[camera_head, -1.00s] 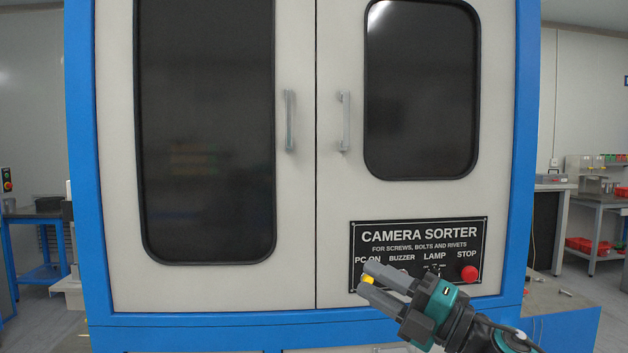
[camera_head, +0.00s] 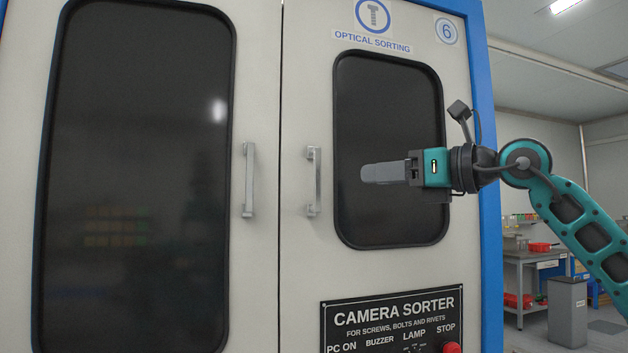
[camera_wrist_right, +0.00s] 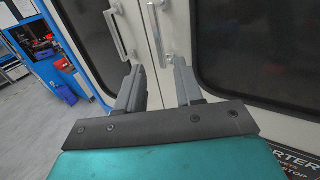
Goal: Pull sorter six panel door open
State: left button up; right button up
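The sorter marked 6 has two pale doors with dark windows. The right door (camera_head: 300,270) carries a grey vertical bar handle (camera_head: 314,182), which also shows in the right wrist view (camera_wrist_right: 155,32). The left door's handle (camera_head: 249,180) stands beside it, across the seam. Both doors look closed. My right gripper (camera_head: 364,173) is in front of the right door's window, to the right of its handle and apart from it, pointing left. In the right wrist view its fingers (camera_wrist_right: 157,66) are spread with nothing between them, and both handles lie beyond the tips. My left gripper is out of view.
A black control panel (camera_head: 390,318) with a red stop button (camera_head: 452,348) is below the right window. A grey bin (camera_head: 567,310) and a workbench (camera_head: 530,256) stand to the right, behind the sorter. Open floor shows at the left in the right wrist view.

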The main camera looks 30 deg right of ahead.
aim_at(324, 179)
jog(key=p+x, duration=0.2)
jog(key=x, duration=0.9)
jog(key=shift+w+a+p, duration=0.2)
jog(key=shift+w+p, duration=0.1)
jog(key=shift+w, duration=0.05)
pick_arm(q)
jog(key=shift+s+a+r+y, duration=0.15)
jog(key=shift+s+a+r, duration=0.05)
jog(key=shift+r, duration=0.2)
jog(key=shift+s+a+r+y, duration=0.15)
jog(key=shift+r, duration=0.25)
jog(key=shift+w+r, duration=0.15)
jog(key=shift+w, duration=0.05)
pick_arm(e)
grip_shut()
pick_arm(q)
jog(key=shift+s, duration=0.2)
